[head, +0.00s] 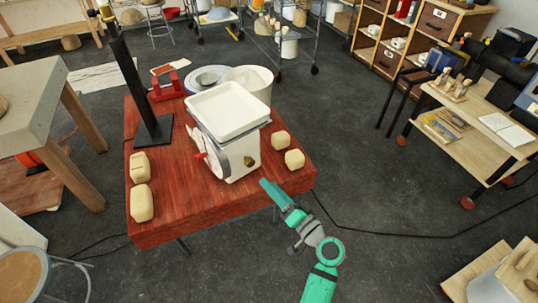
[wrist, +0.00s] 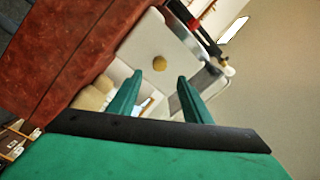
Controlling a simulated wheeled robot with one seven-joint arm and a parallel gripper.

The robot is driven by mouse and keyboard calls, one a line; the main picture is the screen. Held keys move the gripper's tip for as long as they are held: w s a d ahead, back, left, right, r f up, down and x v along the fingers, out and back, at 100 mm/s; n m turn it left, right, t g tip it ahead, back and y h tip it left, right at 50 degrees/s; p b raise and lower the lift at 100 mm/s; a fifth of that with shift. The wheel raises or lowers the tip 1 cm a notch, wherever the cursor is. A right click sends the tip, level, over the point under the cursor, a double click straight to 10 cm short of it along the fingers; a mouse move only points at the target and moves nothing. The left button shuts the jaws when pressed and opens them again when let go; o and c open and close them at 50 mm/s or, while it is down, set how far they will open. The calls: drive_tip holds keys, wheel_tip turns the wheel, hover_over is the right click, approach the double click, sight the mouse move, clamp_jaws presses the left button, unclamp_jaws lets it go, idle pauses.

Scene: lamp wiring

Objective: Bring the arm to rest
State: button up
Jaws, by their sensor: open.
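My arm is green and reaches up from the bottom of the head view to the front edge of the red table (head: 190,213). My gripper (head: 264,183) is at the table's front right, a little in front of the white machine with a tray on top (head: 236,155). In the wrist view my gripper (wrist: 158,85) has its two green fingers apart with nothing between them. Beyond the fingers the machine's pale side (wrist: 160,45) shows a round brass-coloured knob (wrist: 159,63).
Beige blocks (head: 294,159) lie right of the machine, and others (head: 141,203) at the table's left. A black post (head: 135,85), a red stand (head: 166,88) and a white bucket (head: 250,80) are on the table.

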drive_tip(key=s+a+f+m+g+h, duration=0.2)
drive_tip(key=s+f+h, duration=0.6)
drive_tip(key=s+f, duration=0.9)
drive_tip(key=s+r+n+h, duration=0.2)
drive_tip(key=s+r+h, duration=0.1)
drive_tip(key=s, duration=1)
drive_tip(key=s+a+r+n+t+y, duration=0.1)
drive_tip(key=s+a+r+n, duration=0.3)
drive_tip(key=s+r, duration=0.4)
drive_tip(key=shift+s+r+t, duration=0.4)
drive_tip(key=shift+r+t, duration=0.1)
drive_tip(key=shift+r, duration=0.25)
drive_tip(key=shift+d, duration=0.1)
